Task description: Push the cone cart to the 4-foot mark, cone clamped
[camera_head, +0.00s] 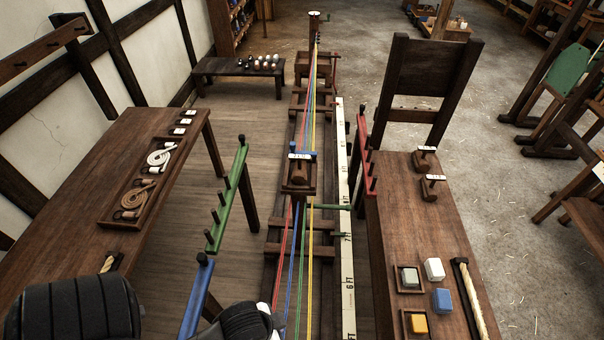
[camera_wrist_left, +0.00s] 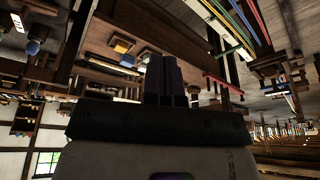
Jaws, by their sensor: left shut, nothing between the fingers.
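The cone cart (camera_head: 298,178), a dark wooden block with a white-labelled blue top, sits on the track in the head view. Coloured strands run past it along the track. It stands farther off than the 7-foot mark of the white foot scale (camera_head: 348,290). The cone and its clamp are too small to tell. The 4-foot mark cannot be made out. In the left wrist view my left gripper (camera_wrist_left: 168,75) has its dark fingers together and empty, apart from the cart. In the head view dark parts of my left arm fill the bottom left. My right gripper is not in view.
A left bench (camera_head: 120,185) holds coiled cords; a right bench (camera_head: 415,235) holds coloured blocks and small wooden stands. Green (camera_head: 227,200), blue (camera_head: 196,300) and red (camera_head: 363,155) pegged rails flank the track. A green lever (camera_head: 333,207) sticks out rightward beside the track.

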